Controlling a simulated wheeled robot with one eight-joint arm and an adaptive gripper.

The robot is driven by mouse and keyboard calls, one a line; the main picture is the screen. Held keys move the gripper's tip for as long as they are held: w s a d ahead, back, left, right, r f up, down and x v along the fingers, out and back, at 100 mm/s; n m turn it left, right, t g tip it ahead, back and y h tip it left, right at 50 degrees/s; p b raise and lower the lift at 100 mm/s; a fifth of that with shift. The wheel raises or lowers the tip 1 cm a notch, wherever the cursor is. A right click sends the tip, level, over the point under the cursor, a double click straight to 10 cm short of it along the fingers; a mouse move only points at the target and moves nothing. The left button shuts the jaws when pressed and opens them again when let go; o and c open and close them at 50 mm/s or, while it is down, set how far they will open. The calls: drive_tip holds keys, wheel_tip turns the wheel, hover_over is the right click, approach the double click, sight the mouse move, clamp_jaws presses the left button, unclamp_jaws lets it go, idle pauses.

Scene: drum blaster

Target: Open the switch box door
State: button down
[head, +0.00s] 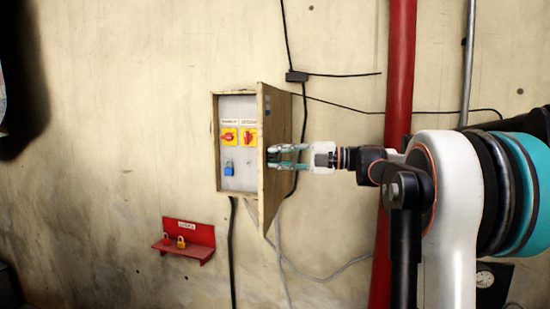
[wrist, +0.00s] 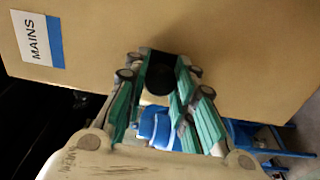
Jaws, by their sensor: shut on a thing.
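The switch box (head: 216,150) is on the wall, and its wooden door (head: 276,190) stands open, swung out to the right. Inside are two red-and-yellow switches (head: 229,137) and a blue padlock (head: 228,169). My gripper (head: 274,157) reaches in from the right to the door's outer face. In the wrist view my gripper (wrist: 160,78) is shut on the black round knob (wrist: 158,80) of the door. A MAINS label (wrist: 38,39) shows on that face. In the head view the knob is too small to make out.
A red shelf (head: 188,240) with small padlocks is on the wall below left. A red vertical pipe (head: 400,60) runs behind my arm. Cables (head: 232,250) hang below the box. Left of the box is bare wall.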

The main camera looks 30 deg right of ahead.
idle(0.3)
drive_tip(key=c, duration=1.5)
unclamp_jaws()
drive_tip(key=shift+w, duration=0.1)
drive_tip(key=shift+o, duration=1)
drive_tip(key=shift+w, duration=0.1)
drive_tip(key=shift+d, duration=0.1)
drive_tip(key=v, duration=1.2)
